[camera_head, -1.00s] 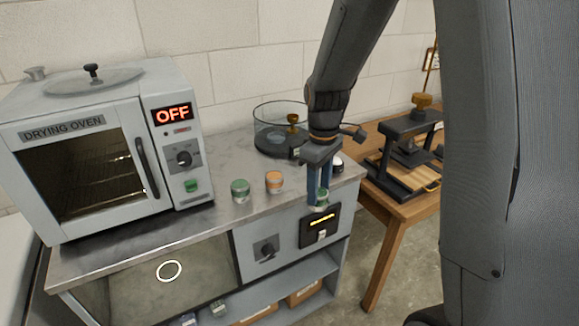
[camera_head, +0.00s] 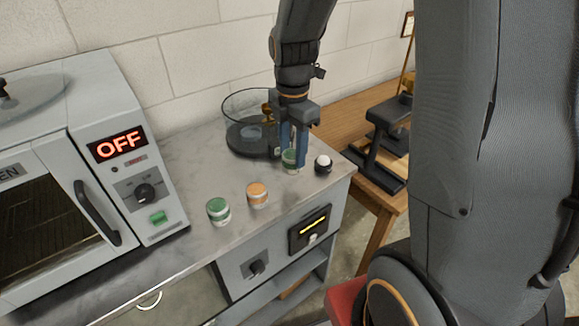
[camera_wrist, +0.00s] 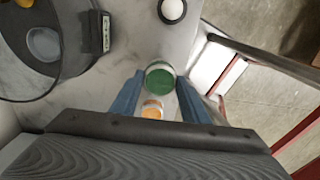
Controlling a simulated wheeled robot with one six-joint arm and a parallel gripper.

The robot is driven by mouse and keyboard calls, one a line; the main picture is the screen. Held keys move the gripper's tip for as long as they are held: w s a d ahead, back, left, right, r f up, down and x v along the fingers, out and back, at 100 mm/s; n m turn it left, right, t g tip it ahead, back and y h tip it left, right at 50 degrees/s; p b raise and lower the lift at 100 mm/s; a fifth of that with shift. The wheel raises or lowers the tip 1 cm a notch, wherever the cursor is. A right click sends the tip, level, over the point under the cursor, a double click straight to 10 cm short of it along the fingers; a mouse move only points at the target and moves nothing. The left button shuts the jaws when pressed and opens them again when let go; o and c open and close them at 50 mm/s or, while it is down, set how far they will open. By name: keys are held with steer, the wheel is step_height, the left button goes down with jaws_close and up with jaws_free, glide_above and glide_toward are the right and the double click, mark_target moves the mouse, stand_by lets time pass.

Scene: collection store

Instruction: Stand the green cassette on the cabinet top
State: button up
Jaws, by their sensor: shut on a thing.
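The green cassette (camera_head: 290,157), a small round canister with a green lid, is between the blue fingers of my gripper (camera_head: 293,160). My gripper is shut on it, pointing down over the right part of the grey cabinet top (camera_head: 185,180). The cassette looks upright, its lid facing up in the wrist view (camera_wrist: 159,76). I cannot tell whether its base touches the top. A second green-lidded canister (camera_head: 218,211) stands on the cabinet top to the left, beside an orange-lidded canister (camera_head: 257,195). The fingers partly hide the held cassette in the head view.
A round glass vessel (camera_head: 240,135) stands just behind my gripper. A black piece with a white ball (camera_head: 323,164) is close on the right. The drying oven (camera_head: 125,165), reading OFF, fills the left. A wooden table (camera_head: 345,115) with a black press adjoins the right.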

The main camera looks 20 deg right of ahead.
mark_target(292, 166)
steer(key=shift+f+p, duration=0.6)
steer(key=shift+f, duration=2.15)
steer(key=shift+f, duration=0.1)
steer(key=o, duration=1.1)
step_height(292, 166, up, 12)
steer(key=b, duration=0.3)
steer(key=s+f+m, duration=0.2)
steer(key=s+m, duration=0.1)
steer(key=m, duration=0.4)
steer(key=s+f+m+t, duration=0.1)
steer(key=s+f+m, duration=0.1)
steer(key=m, duration=0.5)
steer(key=s+f+m, duration=0.3)
steer(key=s+m, duration=0.1)
steer(key=m, duration=0.3)
steer(key=shift+s+a+m+t, duration=0.3)
steer(key=shift+s+a, duration=0.05)
